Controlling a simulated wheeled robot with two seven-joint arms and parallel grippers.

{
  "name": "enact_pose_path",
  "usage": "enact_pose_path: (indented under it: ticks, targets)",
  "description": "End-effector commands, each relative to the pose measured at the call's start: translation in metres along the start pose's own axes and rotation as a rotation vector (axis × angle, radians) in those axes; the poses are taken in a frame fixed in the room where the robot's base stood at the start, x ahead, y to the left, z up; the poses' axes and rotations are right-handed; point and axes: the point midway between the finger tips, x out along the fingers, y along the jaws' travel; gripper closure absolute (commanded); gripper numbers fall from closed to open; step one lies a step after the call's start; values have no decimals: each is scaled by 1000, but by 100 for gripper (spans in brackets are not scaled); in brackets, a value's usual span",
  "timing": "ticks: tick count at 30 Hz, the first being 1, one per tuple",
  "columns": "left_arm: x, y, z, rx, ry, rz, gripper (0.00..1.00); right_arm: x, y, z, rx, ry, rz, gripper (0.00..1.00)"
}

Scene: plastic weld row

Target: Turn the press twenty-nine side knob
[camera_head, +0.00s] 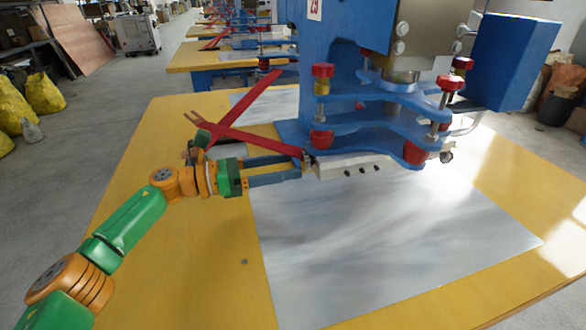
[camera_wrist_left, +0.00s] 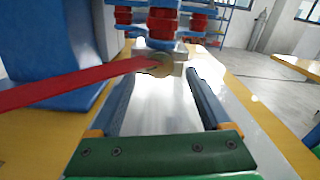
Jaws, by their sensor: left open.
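The blue press (camera_head: 330,60) carries a label (camera_head: 315,8) reading 29. At its left side, a white block (camera_head: 350,167) has a round end piece, brass-coloured in the left wrist view (camera_wrist_left: 160,65), which looks like the side knob. A red bar (camera_wrist_left: 75,85) reaches its front from the left; in the head view the red bars (camera_head: 255,140) cross above my wrist. My left gripper (camera_head: 300,165) is open, with its two blue fingers pointing at the block's left end. In the wrist view the knob appears between and beyond the fingertips (camera_wrist_left: 160,76); contact is unclear.
A shiny grey sheet (camera_head: 370,250) covers much of the yellow table (camera_head: 185,280) beneath the press. Red-topped bolts (camera_head: 322,70) stand on the blue plates (camera_head: 370,120). A blue box (camera_head: 510,60) is at right. More presses stand on tables behind.

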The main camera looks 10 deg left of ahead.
Motion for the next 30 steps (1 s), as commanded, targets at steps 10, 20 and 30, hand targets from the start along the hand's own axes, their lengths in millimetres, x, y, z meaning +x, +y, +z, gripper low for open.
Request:
enact_pose_path:
  ticks: [10,20,30]
  targets:
    - [25,0,0,0,0,1,19,-3,0,-1,0,0,0,50]
    - [25,0,0,0,0,1,86,-3,0,0,0,0,0,50]
    - [25,-1,1,-225,-1,1,100,-9,0,-1,0,0,0,50]
